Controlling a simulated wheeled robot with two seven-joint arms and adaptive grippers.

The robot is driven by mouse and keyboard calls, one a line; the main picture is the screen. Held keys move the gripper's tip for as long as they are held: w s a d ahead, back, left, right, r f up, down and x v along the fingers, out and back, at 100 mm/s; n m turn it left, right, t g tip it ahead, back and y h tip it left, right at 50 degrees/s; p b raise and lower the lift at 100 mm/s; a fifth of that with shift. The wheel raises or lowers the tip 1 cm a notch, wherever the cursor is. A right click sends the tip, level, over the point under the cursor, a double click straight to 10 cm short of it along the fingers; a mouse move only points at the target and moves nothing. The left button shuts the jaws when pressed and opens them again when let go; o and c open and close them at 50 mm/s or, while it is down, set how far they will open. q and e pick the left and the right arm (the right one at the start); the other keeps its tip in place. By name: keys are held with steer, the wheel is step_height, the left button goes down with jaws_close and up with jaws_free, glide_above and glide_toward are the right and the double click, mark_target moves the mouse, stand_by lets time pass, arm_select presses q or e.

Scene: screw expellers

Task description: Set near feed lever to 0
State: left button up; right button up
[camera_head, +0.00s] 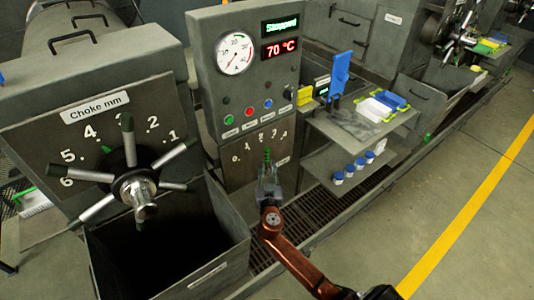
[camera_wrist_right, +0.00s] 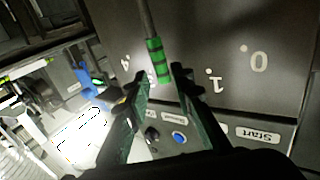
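The near feed lever (camera_head: 266,153) has a green grip and stands in front of the numbered scale (camera_head: 237,158) on the panel below the display. In the head view it points up, right of the 0 and 1, near the middle marks; the exact mark is unclear. In the right wrist view its green-and-black banded grip (camera_wrist_right: 158,62) hangs between my fingertips, with 1 and 0 to the right. My right gripper (camera_head: 267,170), also in the wrist view (camera_wrist_right: 162,76), is open around the grip's end, with gaps on the sides. My left gripper is out of view.
Above the scale are coloured buttons (camera_head: 249,112), a gauge (camera_head: 236,53) and a display (camera_head: 280,25) reading Stopped. The choke handwheel (camera_head: 134,184) and an open bin (camera_head: 218,247) are at left. A side shelf (camera_head: 372,118) with trays stands right.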

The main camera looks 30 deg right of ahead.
mark_target(267, 156)
steer(key=x, duration=0.7)
steer(key=shift+w+d+p, duration=0.15)
steer(key=shift+w+p, duration=0.15)
steer(key=shift+p, duration=0.05)
steer(key=shift+c, duration=0.2)
jaws_close()
